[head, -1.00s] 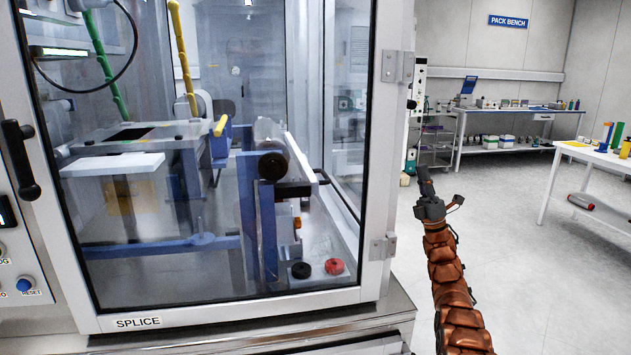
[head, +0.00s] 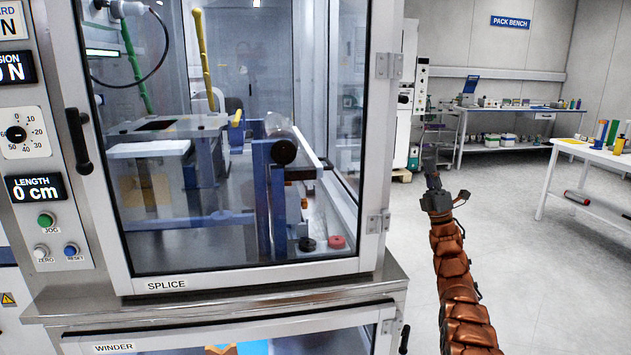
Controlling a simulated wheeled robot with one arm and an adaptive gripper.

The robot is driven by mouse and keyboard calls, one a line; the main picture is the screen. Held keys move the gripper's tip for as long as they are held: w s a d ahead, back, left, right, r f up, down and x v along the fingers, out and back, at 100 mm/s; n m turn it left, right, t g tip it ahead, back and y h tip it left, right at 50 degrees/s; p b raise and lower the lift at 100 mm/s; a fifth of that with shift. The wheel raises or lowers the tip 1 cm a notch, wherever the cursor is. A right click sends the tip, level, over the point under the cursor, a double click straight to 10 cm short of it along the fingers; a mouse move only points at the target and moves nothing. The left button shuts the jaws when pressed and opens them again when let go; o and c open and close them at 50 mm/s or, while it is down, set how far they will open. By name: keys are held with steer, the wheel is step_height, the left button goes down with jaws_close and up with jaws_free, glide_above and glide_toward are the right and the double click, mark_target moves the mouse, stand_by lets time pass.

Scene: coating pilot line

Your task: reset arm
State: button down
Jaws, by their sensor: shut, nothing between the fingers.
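My gripper (head: 431,163) is shut and empty. It points up at the end of my copper-coloured segmented arm (head: 455,275), right of the machine cabinet. It is held in free space, apart from the cabinet's glass door (head: 240,230). The fingers are dark and small against the shelf cart behind them, so their tips are hard to make out.
The SPLICE cabinet fills the left, with a black door handle (head: 79,141) and a control panel (head: 45,190). A WINDER compartment (head: 115,348) lies below. A white table (head: 582,160) stands right; the pack bench (head: 505,112) is at the back. Open floor (head: 540,280) lies right of my arm.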

steer(key=w+d+r+m+t+h, duration=0.1)
steer(key=w+r+m+t+h, duration=0.3)
steer(key=m+h, duration=0.65)
steer(key=w+r+m+t+h, duration=0.1)
steer(key=w+r+m+h, duration=0.1)
steer(key=w+m+h, duration=0.6)
steer(key=s+a+f+m+g+h+p, duration=0.1)
steer(key=s+a+f+m+g+h, duration=0.1)
steer(key=s+f+m+g, duration=0.5)
steer(key=s+a+f+m+g+h+p, duration=0.1)
steer(key=s+a+f+g+h, duration=0.2)
steer(key=s, duration=0.8)
steer(key=s+a+f+m+g+h+p, duration=0.1)
steer(key=s+a+f+m+g, duration=0.1)
steer(key=s+f+m+g, duration=0.45)
steer(key=s+a+f+g, duration=0.2)
steer(key=s+f+g, duration=0.1)
steer(key=s, duration=1.4)
steer(key=s+a+f+g+y, duration=0.1)
steer(key=s+g, duration=0.4)
steer(key=s, duration=1.2)
steer(key=s+a+f+m+g, duration=0.1)
steer(key=s+a+f+g, duration=0.2)
steer(key=s, duration=1.4)
step_height(320, 180, down, 3)
steer(key=shift+s+a+r+g+p, duration=0.1)
steer(key=shift+s+a+g+p, duration=0.25)
steer(key=shift+a+g+p, duration=0.1)
steer(key=c, duration=1.9)
jaws_free()
